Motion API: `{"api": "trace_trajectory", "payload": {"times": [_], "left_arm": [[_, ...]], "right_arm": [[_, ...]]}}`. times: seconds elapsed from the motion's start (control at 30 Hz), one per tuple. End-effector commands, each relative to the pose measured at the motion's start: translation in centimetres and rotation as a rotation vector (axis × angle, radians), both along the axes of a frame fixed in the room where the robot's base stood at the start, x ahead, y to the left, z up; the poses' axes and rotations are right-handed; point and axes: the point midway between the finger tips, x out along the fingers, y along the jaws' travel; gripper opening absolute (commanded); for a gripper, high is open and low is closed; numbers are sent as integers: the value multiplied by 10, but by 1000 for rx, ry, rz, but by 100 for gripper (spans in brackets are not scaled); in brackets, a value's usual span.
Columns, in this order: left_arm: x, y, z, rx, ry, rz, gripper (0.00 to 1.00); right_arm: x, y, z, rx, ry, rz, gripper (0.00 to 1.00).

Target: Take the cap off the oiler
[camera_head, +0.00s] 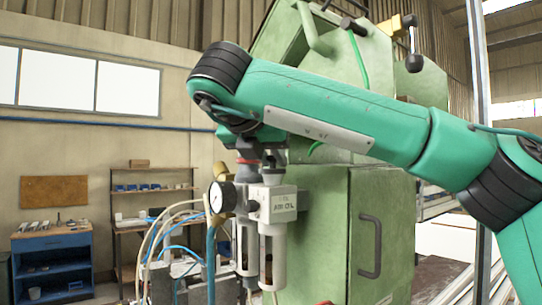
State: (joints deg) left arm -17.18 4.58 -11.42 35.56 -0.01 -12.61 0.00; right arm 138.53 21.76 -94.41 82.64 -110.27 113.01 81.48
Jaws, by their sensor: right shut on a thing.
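The oiler (284,207) is a pale grey unit with a printed label and a clear bowl in a slotted guard below. It hangs upright beside the green machine. My right arm comes in from the right and bends down over it. My right gripper (270,158) sits at the top of the oiler, small and dark, shut on its cap. The cap is mostly hidden by the fingers and wrist, and I cannot tell whether it has left the oiler's top. My left gripper is not in view.
A pressure gauge (222,197) and a dark regulator knob (247,172) are close on the oiler's left. Hoses (155,240) loop at lower left. The green cabinet (340,225) with a handle stands close on the right. Shelves (150,190) and a blue workbench (52,262) are far back.

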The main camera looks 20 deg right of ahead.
Motion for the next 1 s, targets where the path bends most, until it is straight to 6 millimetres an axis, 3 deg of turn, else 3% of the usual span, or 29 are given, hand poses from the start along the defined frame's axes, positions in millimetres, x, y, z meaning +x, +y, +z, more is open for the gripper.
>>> {"api": "trace_trajectory", "payload": {"times": [0.7, 1.0], "left_arm": [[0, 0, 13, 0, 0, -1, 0], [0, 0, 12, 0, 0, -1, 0]], "right_arm": [[0, 0, 26, 1, -1, -1, 0], [0, 0, 26, 0, 0, 0, 0]]}}
